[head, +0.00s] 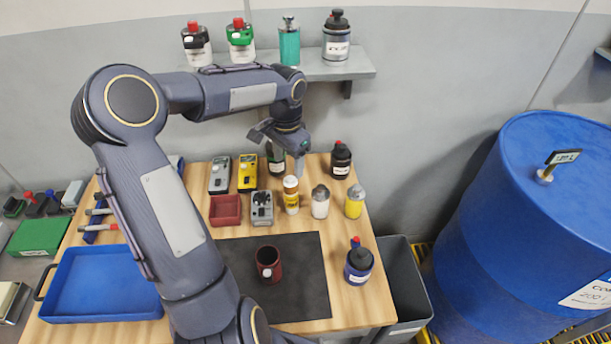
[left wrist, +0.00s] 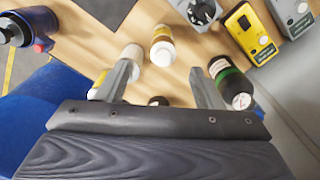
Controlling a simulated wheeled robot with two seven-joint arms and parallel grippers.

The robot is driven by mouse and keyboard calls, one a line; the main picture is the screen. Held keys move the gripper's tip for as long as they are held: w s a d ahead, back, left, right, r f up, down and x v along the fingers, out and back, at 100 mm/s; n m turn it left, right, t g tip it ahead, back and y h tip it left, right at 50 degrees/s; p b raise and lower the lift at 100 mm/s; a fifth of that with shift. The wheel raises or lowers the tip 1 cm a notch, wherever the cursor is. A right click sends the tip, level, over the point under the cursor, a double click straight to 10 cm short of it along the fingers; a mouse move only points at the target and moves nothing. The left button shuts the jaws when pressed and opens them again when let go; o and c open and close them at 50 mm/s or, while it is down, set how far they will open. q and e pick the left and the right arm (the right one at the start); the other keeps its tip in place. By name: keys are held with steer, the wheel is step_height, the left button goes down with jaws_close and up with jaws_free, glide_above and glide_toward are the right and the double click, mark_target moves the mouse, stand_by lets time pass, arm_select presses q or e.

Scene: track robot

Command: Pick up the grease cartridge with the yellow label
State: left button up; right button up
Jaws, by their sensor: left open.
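The grease cartridge with the yellow label (head: 291,197) is a white upright cylinder with a yellow-orange band, standing on the wooden table behind the dark mat. It also shows in the left wrist view (left wrist: 162,48), above the gap between the fingers. My left gripper (head: 300,164) is open above the back of the table, behind the cartridge and not touching it. In the left wrist view its two fingers (left wrist: 162,90) are spread with nothing held. A dark round thing (left wrist: 158,101) shows low between them, mostly hidden. My right gripper is not in view.
A white grey-capped bottle (head: 320,204) and a yellow one (head: 355,203) stand right of the cartridge. A grey device (head: 262,208) is at its left. A dark green-banded bottle (left wrist: 230,82) is beside one finger. A black bottle (head: 341,160) stands behind. The dark mat (head: 305,285) is mostly clear.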

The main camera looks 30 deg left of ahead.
mark_target(290, 177)
arm_select(q)
steer(key=shift+w, duration=0.35)
steer(key=shift+w+f, duration=0.15)
steer(key=shift+f, duration=0.1)
step_height(290, 177, down, 3)
steer(key=shift+r+p, duration=0.2)
steer(key=shift+p, duration=0.2)
steer(key=f, duration=0.2)
steer(key=f+p, duration=0.1)
steer(key=shift+a+f, duration=0.2)
steer(key=shift+f, duration=0.6)
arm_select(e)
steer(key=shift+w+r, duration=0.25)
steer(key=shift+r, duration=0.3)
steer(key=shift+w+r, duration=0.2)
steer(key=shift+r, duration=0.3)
arm_select(q)
jaws_close()
